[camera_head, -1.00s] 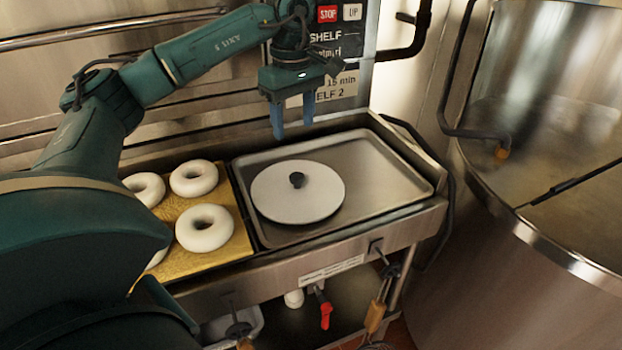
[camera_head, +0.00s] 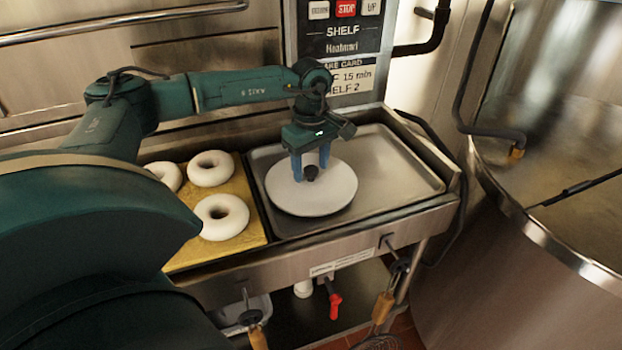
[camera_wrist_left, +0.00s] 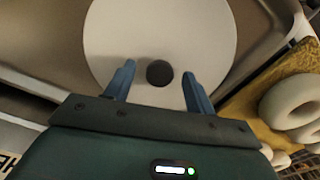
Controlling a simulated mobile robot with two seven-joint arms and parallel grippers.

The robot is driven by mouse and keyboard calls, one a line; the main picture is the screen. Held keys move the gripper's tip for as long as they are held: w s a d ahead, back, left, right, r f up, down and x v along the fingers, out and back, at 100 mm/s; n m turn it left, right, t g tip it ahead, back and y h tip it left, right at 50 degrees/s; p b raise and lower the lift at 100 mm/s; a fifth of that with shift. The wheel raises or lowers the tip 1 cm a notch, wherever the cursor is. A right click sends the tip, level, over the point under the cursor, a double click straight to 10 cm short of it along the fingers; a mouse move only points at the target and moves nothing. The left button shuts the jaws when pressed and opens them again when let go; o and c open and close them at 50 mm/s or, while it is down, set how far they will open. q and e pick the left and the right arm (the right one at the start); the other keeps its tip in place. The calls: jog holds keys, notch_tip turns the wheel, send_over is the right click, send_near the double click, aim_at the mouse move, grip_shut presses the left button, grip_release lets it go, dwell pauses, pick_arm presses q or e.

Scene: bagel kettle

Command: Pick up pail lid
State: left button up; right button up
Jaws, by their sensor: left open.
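The pail lid (camera_head: 330,197) is a round, flat, pale disc with a small dark knob (camera_head: 312,173) at its middle. It lies on the metal tray (camera_head: 400,180), towards its left side. My left gripper (camera_head: 311,172) is open just above the lid, with its blue fingers around the knob's position. In the left wrist view, the knob (camera_wrist_left: 159,73) sits between the two fingertips (camera_wrist_left: 160,75), with a gap on each side. The lid (camera_wrist_left: 160,30) fills the upper middle there. My right gripper is not in view.
Several white bagels (camera_head: 222,216) lie on a yellow board (camera_head: 240,243) left of the tray. A large steel kettle (camera_head: 520,260) stands at the right. A sign panel (camera_head: 343,50) is behind the tray. The tray's right half is clear.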

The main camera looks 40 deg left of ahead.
pick_arm(q)
jog(key=shift+c, duration=0.4)
grip_shut()
